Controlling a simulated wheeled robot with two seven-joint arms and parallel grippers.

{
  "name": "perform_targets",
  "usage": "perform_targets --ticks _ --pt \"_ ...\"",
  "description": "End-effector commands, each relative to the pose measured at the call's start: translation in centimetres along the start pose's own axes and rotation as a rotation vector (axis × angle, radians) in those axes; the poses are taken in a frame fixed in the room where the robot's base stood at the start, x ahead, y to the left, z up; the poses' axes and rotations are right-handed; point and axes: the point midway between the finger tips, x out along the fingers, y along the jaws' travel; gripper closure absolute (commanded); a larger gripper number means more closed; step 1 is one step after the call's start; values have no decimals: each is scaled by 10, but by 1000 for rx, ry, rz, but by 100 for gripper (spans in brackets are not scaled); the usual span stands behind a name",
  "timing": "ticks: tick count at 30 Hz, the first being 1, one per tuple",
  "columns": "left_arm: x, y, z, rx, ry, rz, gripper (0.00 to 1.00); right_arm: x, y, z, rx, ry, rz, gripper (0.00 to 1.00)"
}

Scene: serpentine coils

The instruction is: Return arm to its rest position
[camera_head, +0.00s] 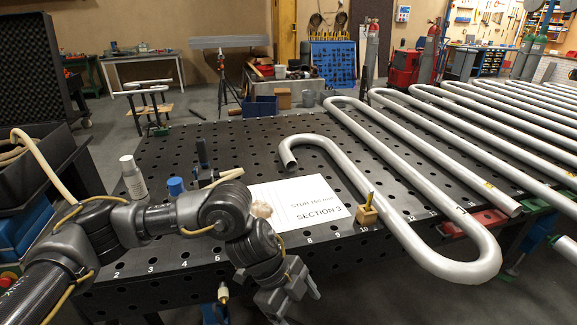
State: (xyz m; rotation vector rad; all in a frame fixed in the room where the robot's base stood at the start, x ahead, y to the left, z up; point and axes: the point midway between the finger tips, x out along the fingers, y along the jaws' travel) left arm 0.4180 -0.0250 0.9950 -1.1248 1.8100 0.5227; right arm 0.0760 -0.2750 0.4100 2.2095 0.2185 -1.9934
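My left arm comes in from the left and reaches over the near part of the black perforated table (170,255). My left gripper (288,300) hangs low at the bottom middle, in front of the table's near edge. Its fingertips are small and partly cut off by the frame's edge, so I cannot tell whether it is open or shut. I see nothing clearly held in it. My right arm and gripper are not in view.
A silver serpentine coil (400,200) lies across the table's right side. Free tabletop lies behind the sign.

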Motion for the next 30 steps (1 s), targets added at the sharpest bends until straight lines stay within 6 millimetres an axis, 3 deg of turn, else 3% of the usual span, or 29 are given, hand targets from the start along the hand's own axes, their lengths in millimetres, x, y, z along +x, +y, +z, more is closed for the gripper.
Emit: perform_targets --ticks 5,8,11,14,17,20,24,26,30 --pt "36 -50 -26 -134 284 -124 21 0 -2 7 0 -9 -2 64" --pt "58 -89 -16 -282 454 -252 21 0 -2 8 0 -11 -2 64" --pt "86 -118 26 -475 562 -395 21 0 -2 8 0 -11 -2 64" --pt "125 -122 92 -689 592 -527 21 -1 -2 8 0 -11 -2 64" --pt "165 -103 153 -868 565 -617 21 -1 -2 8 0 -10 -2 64" --pt "206 -66 208 -1026 503 -675 21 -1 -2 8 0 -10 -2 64" --pt "261 3 269 -1216 390 -719 21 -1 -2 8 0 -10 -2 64" --pt "283 38 291 -1290 332 -728 21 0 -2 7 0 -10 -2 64" --pt "329 127 329 -1441 190 -725 21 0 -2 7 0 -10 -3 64"
